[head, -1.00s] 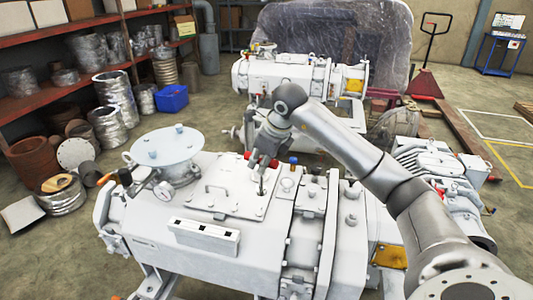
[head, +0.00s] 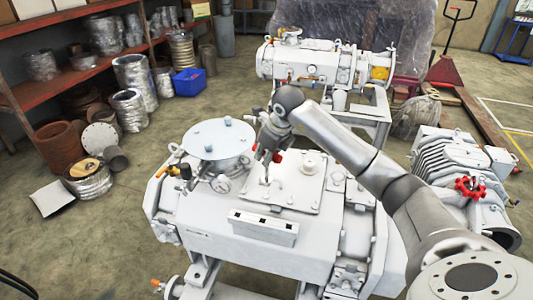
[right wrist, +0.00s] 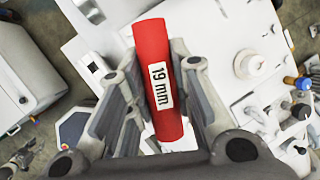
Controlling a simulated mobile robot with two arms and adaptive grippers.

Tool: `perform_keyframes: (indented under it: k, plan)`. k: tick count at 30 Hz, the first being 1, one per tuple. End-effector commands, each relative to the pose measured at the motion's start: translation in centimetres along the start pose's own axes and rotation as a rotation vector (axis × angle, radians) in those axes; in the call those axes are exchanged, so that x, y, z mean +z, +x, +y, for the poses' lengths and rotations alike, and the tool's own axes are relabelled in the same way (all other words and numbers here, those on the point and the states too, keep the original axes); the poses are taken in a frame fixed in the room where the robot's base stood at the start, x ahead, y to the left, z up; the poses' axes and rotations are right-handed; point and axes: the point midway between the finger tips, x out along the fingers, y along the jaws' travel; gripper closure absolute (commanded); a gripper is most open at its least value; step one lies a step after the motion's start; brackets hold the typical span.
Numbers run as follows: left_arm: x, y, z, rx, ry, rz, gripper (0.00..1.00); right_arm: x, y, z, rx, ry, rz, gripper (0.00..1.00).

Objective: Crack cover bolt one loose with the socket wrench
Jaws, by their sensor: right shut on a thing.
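The socket wrench shows in the right wrist view as a red handle (right wrist: 154,62) with a white "19 mm" label. My right gripper (head: 267,155) is shut on this handle, with a finger on each side of it. In the head view the gripper is over the left back part of a flat cover plate (head: 300,205) on the white pump (head: 210,243). A thin shaft points down from the gripper toward the plate. I cannot tell whether it touches a bolt. Small bolts sit along the plate's edges. Cover bolt one cannot be singled out. My left gripper is not in view.
A second pump (head: 318,63) is behind. A motor with a red handwheel (head: 471,188) is at right.

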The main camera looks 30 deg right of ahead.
Motion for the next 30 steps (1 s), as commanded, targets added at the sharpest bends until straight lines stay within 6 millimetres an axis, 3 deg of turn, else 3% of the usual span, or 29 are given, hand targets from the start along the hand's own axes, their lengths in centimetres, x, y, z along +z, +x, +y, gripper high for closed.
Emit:
perform_keyframes:
  k: [12,24,30]
  plan:
    - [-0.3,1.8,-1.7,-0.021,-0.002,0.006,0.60,-0.7,1.8,0.3,0.000,0.000,-0.002,1.00]
    - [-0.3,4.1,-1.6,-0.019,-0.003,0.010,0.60,-1.9,4.6,0.8,0.000,0.000,-0.002,1.00]
    - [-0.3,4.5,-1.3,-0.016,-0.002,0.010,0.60,-2.0,5.0,0.8,0.000,0.000,-0.003,1.00]
